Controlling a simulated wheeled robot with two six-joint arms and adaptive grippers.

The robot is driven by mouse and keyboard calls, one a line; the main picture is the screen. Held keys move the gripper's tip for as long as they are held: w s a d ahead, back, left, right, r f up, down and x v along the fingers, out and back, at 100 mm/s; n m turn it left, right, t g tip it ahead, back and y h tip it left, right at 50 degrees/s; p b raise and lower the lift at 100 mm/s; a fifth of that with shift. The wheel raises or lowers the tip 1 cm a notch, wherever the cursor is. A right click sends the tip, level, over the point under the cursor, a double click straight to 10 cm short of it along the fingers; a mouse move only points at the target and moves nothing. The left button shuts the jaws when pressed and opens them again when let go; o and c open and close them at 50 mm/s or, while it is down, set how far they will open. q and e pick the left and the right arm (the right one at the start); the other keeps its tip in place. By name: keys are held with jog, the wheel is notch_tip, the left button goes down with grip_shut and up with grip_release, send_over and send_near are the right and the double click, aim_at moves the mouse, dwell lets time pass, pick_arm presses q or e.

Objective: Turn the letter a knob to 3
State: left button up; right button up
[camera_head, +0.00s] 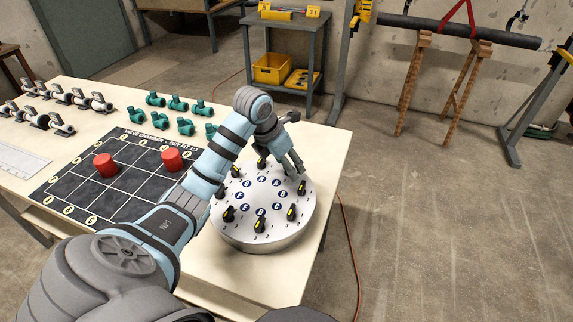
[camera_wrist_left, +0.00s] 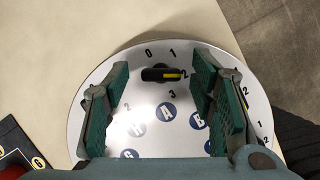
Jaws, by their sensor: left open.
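A round white dial plate (camera_head: 262,201) on a thick disc carries several black knobs with yellow marks and blue lettered discs. In the left wrist view the knob (camera_wrist_left: 162,74) beside the blue letter A disc (camera_wrist_left: 167,112) lies between my fingers. Its yellow mark points right, at about the 2; the 3 is below it. My left gripper (camera_wrist_left: 162,88) is open, with a green-padded finger on each side of the knob and visible gaps. In the head view my left gripper (camera_head: 291,166) is over the plate's far right part, hiding some of it. My right gripper is out of view.
The plate stands on a pale table (camera_head: 325,160). A black grid mat (camera_head: 130,199) with two red cylinders lies to its left. Teal fittings (camera_head: 186,126) and grey valves (camera_head: 58,123) stand farther back. Other knobs (camera_head: 260,225) sit close together around the plate.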

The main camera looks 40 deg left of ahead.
pick_arm(q)
jog(key=c, duration=1.1)
jog(key=shift+c, duration=0.2)
jog(key=shift+m, duration=0.4)
jog(key=shift+m+g+h, duration=0.3)
jog(key=shift+m+h, duration=0.2)
jog(key=shift+m, duration=0.4)
jog(key=m+h, duration=0.1)
jog(key=m, duration=0.2)
jog(key=shift+w+a+m+g, duration=0.1)
jog(key=shift+m+g, duration=0.2)
jog(key=m+g, duration=0.1)
jog(key=m, duration=0.1)
jog(key=m+h, duration=0.1)
jog(key=m, duration=0.2)
jog(key=shift+w+m+g, duration=0.1)
jog(key=shift+m+g, duration=0.2)
jog(key=shift+g, duration=0.1)
